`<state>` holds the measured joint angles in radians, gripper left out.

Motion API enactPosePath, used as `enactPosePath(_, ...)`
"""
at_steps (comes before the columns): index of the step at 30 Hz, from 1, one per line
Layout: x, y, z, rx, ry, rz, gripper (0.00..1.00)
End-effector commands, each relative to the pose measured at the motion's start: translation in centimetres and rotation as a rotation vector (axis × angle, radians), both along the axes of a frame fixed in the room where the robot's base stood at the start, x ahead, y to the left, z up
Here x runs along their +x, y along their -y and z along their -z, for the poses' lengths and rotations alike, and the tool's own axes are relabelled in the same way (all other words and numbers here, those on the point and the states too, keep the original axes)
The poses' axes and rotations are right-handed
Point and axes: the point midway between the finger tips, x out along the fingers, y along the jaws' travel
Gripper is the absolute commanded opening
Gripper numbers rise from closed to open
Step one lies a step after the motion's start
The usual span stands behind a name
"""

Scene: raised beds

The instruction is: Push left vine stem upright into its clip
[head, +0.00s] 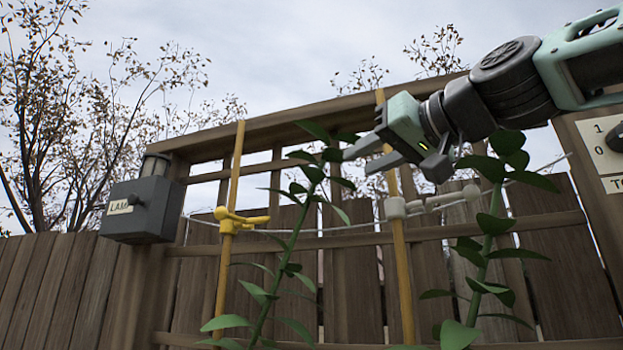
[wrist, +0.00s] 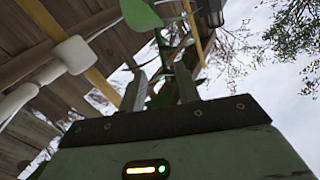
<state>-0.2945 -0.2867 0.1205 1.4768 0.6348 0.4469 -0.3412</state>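The left vine stem (head: 287,255) is green and leafy. In the head view it leans to the right, its top well right of the yellow clip (head: 238,221) on the left yellow stake (head: 230,190). The clip's arms point right, with the stem apart from them. My gripper (head: 358,162) is just right of the stem's top, its two fingers apart with a gap between them. In the wrist view my gripper (wrist: 162,82) shows both fingers apart, with a green stem and leaves (wrist: 165,50) in line with the gap. I cannot tell whether they touch.
A second yellow stake (head: 400,250) with a white clip (head: 396,208) stands below my gripper. A right vine (head: 486,255) leans right beside it. A grey lamp box (head: 143,212) is at left. A wooden fence (head: 60,275) and thin wire run behind.

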Motion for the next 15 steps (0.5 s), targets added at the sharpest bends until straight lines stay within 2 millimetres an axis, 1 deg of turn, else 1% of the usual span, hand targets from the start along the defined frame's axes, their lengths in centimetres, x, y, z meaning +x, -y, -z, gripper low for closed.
enactPosePath(1,0.4,-0.3,-0.6,-0.001,-0.004,0.0,0.33)
enactPosePath(4,2.2,-1.6,-0.3,-0.002,-0.006,0.001,0.33)
enactPosePath(15,8.2,-6.5,-0.3,-0.002,-0.005,0.0,0.33)
